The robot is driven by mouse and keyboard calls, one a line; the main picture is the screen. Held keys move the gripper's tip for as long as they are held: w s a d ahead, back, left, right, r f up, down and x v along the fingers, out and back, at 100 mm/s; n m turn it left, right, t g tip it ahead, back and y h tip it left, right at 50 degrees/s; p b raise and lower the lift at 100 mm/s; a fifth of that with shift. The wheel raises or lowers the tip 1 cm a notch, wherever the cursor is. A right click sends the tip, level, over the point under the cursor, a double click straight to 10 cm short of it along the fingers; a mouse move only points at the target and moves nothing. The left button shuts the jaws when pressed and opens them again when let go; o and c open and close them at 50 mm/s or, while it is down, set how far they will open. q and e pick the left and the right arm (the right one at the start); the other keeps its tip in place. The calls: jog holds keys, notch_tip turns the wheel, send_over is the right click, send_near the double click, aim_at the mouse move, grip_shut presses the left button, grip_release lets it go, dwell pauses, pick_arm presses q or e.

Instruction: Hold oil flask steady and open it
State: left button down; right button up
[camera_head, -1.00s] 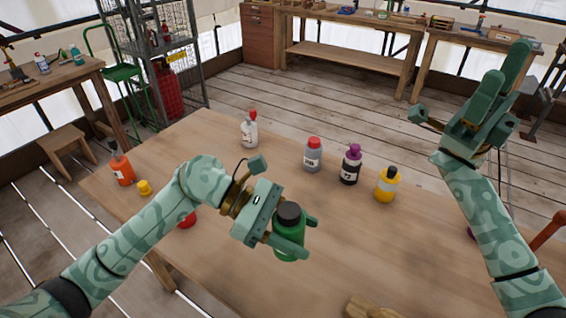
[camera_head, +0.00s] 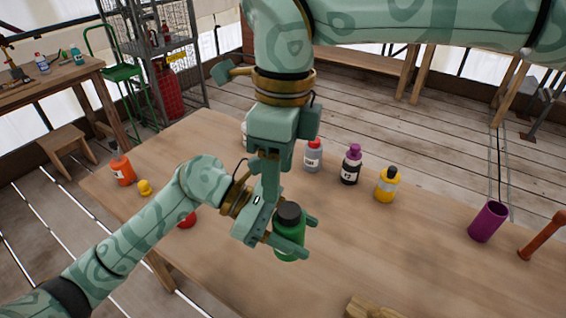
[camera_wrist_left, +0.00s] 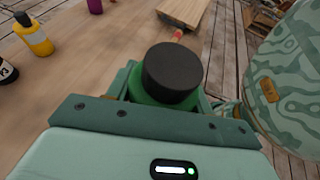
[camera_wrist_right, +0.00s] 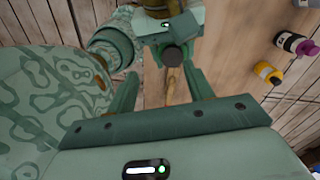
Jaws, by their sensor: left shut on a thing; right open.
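The oil flask is a green bottle (camera_head: 289,248) with a black cap (camera_head: 290,214). It stands upright between the fingers of my left gripper (camera_head: 288,232), which is shut on its body. In the left wrist view the black cap (camera_wrist_left: 172,72) and green shoulder show up close; the lower body is hidden. My right gripper (camera_head: 269,185) points down from above, just left of the cap in the head view. In the right wrist view its fingers are apart and empty, with the cap (camera_wrist_right: 175,57) beyond them, apart from both.
On the wooden table (camera_head: 400,250) are a grey bottle (camera_head: 313,158), a black bottle with purple cap (camera_head: 350,168), a yellow bottle (camera_head: 386,187), an orange bottle (camera_head: 122,171) and a purple cup (camera_head: 488,222). A wooden block (camera_head: 372,308) lies at the front edge.

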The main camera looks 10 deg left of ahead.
aim_at(284, 209)
jog(key=shift+w+d+f+n+t, duration=0.3)
jog(key=shift+w+f+n+t, duration=0.25)
jog(key=shift+f, duration=0.2)
notch_tip(284, 209, down, 6)
jog(key=shift+r, duration=0.25)
jog(key=shift+f, duration=0.7)
jog(key=c, duration=1)
jog(key=o, duration=1.1)
jog(key=shift+s, duration=0.1)
